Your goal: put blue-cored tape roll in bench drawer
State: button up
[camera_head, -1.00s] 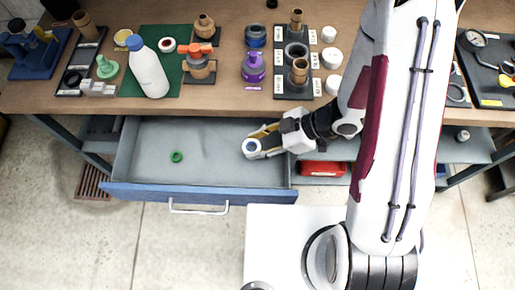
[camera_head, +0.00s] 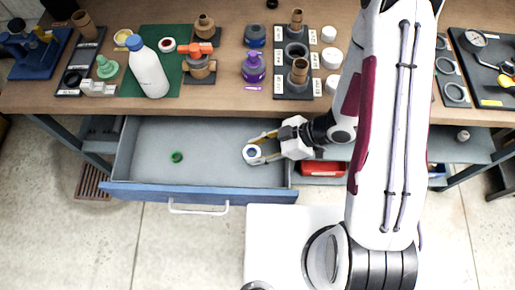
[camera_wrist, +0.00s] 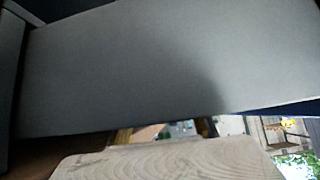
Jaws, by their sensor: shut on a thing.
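The blue-cored tape roll (camera_head: 251,154), a small pale ring with a blue centre, is at the tips of my gripper (camera_head: 257,148). My gripper reaches in from the right and is shut on the roll, over the right part of the bench drawer. The drawer (camera_head: 200,196) is pulled open under the bench, with a grey inside and blue front. I cannot tell whether the roll touches the drawer floor. In the wrist view a grey surface (camera_wrist: 150,70) fills most of the picture, and a pale grained shape at the bottom is too close to identify.
A small green ring (camera_head: 177,157) lies in the drawer's left half. A white bottle (camera_head: 150,72) stands on a green mat near the bench edge. A red box (camera_head: 322,169) lies on the shelf right of the drawer. The drawer's middle is clear.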

jog(key=shift+f, duration=0.65)
jog(key=o, duration=0.7)
jog(key=shift+o, duration=0.2)
jog(key=shift+s, duration=0.1)
jog(key=shift+r, duration=0.65)
jog(key=v, duration=1.2)
jog(key=shift+r, duration=0.1)
